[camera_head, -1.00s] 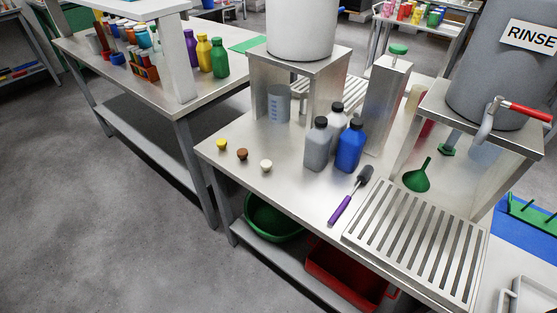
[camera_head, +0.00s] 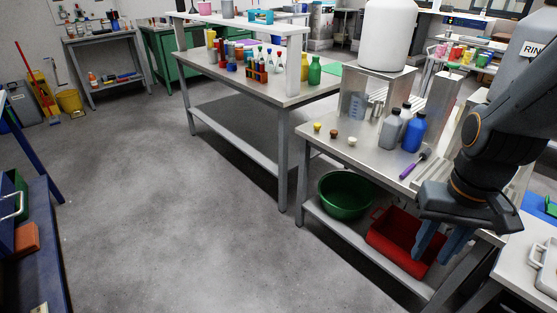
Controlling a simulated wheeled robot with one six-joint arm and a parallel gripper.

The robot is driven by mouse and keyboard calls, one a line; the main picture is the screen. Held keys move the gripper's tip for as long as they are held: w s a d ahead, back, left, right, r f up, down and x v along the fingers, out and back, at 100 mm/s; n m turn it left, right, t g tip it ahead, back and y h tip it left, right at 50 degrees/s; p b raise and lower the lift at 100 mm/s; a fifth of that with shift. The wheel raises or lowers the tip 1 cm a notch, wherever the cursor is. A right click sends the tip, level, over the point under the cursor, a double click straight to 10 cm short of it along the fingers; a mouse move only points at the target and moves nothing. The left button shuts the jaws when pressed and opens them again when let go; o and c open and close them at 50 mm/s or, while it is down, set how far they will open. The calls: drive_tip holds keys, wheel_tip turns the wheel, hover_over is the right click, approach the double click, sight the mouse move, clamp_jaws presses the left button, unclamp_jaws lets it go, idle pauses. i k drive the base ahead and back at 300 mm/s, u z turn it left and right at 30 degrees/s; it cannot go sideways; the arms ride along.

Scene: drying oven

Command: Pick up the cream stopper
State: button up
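The cream stopper (camera_head: 352,141) stands on the front left part of the steel bench (camera_head: 375,165). It is the rightmost of a row of three small stoppers, beside a brown stopper (camera_head: 334,134) and a yellow stopper (camera_head: 317,127). My gripper (camera_head: 436,258) hangs at the right, pointing down in front of the bench, well apart from the stoppers. Its blue-grey fingers are spread with a gap between them, and nothing shows in it. My arm hides the right part of the bench.
Grey and blue bottles (camera_head: 414,132) and a purple-handled brush (camera_head: 415,164) stand or lie right of the stoppers. A green basin (camera_head: 346,196) and a red bin (camera_head: 392,243) are on the lower shelf. The floor (camera_head: 180,240) in front is clear.

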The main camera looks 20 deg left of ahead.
sight(353, 141)
drive_tip(key=u, duration=0.2)
drive_tip(key=k, duration=0.15)
drive_tip(key=z, duration=0.2)
drive_tip(key=i, duration=0.8)
drive_tip(key=z, duration=0.05)
